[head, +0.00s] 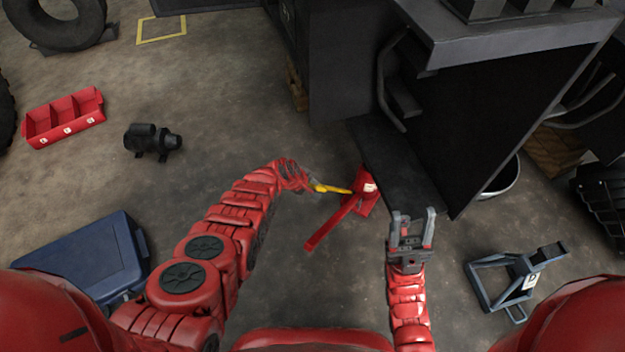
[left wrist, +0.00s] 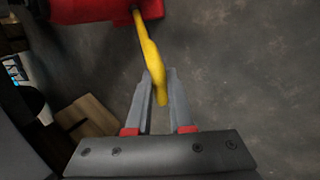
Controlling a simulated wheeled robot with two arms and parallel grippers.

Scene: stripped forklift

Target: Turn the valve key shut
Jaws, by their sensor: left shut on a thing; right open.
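The yellow valve key (head: 335,189) sticks out to the left from a red jack-like unit (head: 369,187) on the floor. My left gripper (head: 314,187) is shut on the outer part of the key. In the left wrist view, the yellow key (left wrist: 148,48) runs from the red body (left wrist: 105,8) down between my fingers (left wrist: 159,82). The key's joint with the unit is only partly visible. My right gripper (head: 412,216) is open and empty, to the right of and nearer than the red unit.
A long red bar (head: 328,230) slants from the unit toward the front left. The dark forklift body (head: 470,110) stands behind and right of it. A blue-grey stand (head: 508,280) is at the right. A black motor (head: 152,140), red tray (head: 62,118) and blue box (head: 80,258) lie left.

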